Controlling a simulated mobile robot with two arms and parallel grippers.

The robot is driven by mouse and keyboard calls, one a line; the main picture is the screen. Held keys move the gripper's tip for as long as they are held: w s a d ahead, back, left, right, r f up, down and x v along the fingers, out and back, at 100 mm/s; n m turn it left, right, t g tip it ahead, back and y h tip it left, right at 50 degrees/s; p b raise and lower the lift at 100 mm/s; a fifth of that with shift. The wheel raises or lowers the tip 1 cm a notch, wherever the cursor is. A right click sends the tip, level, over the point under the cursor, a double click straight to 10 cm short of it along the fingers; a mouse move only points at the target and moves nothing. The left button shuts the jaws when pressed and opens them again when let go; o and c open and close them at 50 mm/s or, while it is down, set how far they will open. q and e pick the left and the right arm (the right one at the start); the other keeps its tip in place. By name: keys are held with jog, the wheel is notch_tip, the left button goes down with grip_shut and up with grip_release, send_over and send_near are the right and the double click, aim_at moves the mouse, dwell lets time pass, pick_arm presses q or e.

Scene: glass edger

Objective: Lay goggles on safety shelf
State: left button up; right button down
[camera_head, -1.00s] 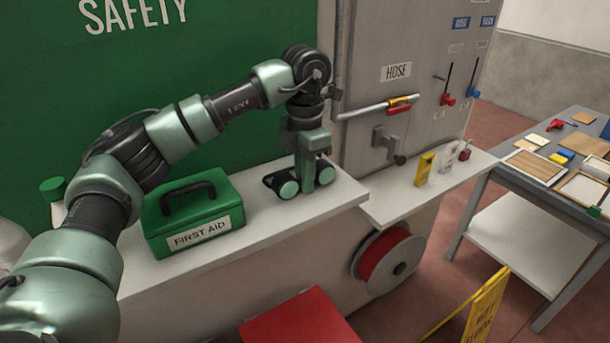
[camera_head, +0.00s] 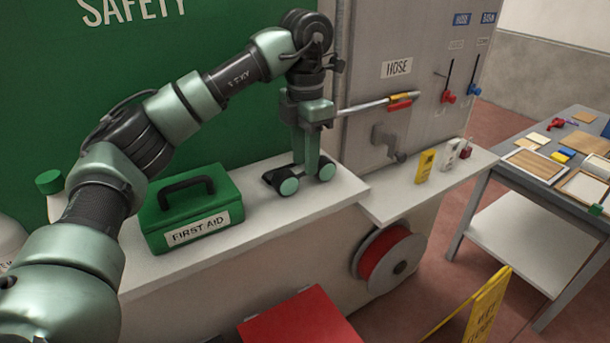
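The goggles (camera_head: 289,186), dark with round pale-green lenses, rest on the white safety shelf (camera_head: 240,244), right of the first aid box and near the shelf's right end. My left gripper (camera_head: 307,166) points down just above and behind the goggles, its fingertips close to their middle. Its fingers look parted, and the goggles rest on the shelf without being lifted by it. The lower fingertips are partly hidden by the goggles. My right gripper is not in view.
A green first aid box (camera_head: 193,214) stands left on the shelf. A lower white ledge to the right holds a yellow bottle (camera_head: 426,166). A red hose reel (camera_head: 388,255) hangs below. A red lid (camera_head: 302,318) and a yellow floor sign (camera_head: 488,308) stand in front.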

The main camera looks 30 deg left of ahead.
pick_arm(q)
notch_tip(320, 180, up, 8)
jog(key=shift+p, duration=0.3)
jog(key=shift+f, duration=0.1)
